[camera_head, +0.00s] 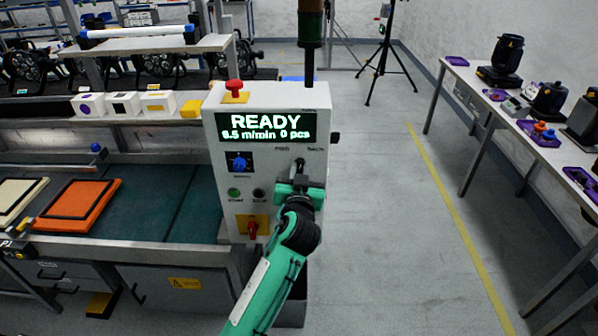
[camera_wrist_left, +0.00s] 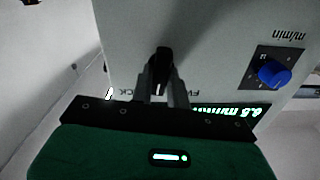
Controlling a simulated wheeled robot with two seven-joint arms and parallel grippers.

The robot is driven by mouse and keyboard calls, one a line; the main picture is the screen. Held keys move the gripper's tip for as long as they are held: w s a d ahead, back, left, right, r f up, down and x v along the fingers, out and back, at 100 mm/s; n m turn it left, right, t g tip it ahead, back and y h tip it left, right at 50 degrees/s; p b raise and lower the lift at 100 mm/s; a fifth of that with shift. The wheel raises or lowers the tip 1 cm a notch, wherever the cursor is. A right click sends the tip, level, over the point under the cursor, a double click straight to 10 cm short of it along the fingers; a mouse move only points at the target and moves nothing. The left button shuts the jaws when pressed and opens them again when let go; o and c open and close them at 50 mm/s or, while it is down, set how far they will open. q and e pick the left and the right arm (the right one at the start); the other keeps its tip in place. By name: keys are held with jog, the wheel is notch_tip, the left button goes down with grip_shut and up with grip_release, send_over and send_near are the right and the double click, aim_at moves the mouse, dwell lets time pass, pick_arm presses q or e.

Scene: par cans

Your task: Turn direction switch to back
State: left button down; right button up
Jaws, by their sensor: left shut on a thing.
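The direction switch is a small black knob (camera_head: 300,163) on the right part of the grey control panel (camera_head: 262,108), under the FWD and BACK labels. In the left wrist view the black knob (camera_wrist_left: 163,62) stands between the two grey fingers. My left gripper (camera_head: 298,181) is at the panel, shut on the knob; the wrist view also shows the gripper (camera_wrist_left: 162,88) there. Its body hides part of the labels in the wrist view. Which label the knob points to I cannot tell. My right gripper is not in view.
The panel's display (camera_head: 266,127) reads READY. A conveyor with an orange tray (camera_head: 76,206) lies left. A table (camera_head: 470,88) stands right, with clear floor between.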

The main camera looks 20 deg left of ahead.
pick_arm(q)
jog(key=m+p, duration=0.1)
jog(key=m, duration=0.3)
jog(key=shift+d, duration=0.1)
jog(key=shift+m, duration=1)
jog(key=shift+p, duration=0.3)
jog(key=c, duration=1.4)
grip_release()
jog(key=shift+o, duration=0.2)
